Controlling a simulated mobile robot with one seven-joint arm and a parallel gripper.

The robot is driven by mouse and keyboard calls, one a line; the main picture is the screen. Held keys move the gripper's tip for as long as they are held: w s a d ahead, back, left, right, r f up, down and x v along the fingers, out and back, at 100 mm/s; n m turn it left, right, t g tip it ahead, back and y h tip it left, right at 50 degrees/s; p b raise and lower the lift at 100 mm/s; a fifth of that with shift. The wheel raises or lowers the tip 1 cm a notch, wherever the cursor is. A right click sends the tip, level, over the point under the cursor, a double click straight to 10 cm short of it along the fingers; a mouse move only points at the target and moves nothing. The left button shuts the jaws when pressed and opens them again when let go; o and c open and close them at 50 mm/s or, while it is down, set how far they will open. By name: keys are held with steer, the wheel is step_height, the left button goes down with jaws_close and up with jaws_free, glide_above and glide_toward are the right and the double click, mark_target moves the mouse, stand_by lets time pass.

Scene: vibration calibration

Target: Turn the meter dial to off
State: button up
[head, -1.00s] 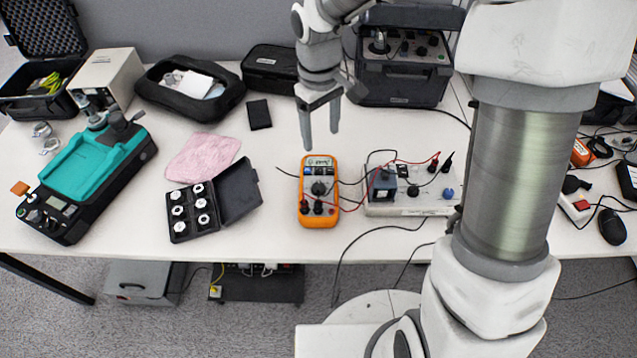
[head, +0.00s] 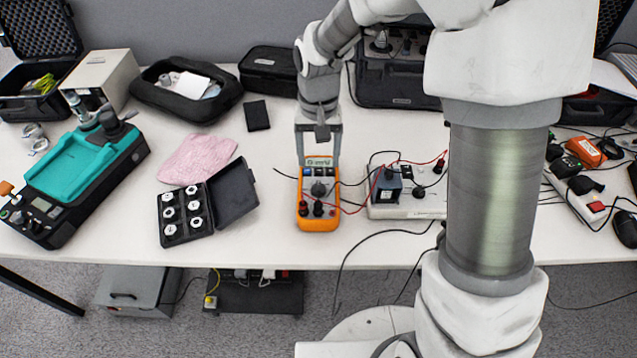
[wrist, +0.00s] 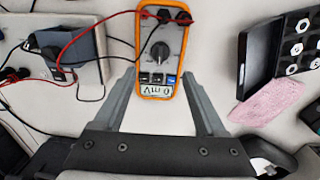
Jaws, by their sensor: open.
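The orange multimeter (head: 318,222) lies on the white table near its front edge, with its screen facing up. Its round black dial (head: 319,188) sits in the middle of its face. In the wrist view the meter (wrist: 143,65) appears upside down, with the dial (wrist: 160,51) visible and the screen reading "0 mV". My gripper (head: 318,161) is open and empty, over the screen end of the meter. In the wrist view its fingers (wrist: 160,85) stand apart, one on each side of that end. The fingers' height above the table is hard to tell.
Red and black leads run from the meter's jacks to a white test board (head: 408,209) on the right. A black case of white nuts (head: 187,214) lies open to the left, near a pink cloth (head: 199,158). Bare table lies between case and meter.

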mark_target(319, 184)
step_height(319, 184, down, 9)
steer(key=shift+r+b, duration=0.2)
steer(key=shift+b, duration=0.5)
jaws_close()
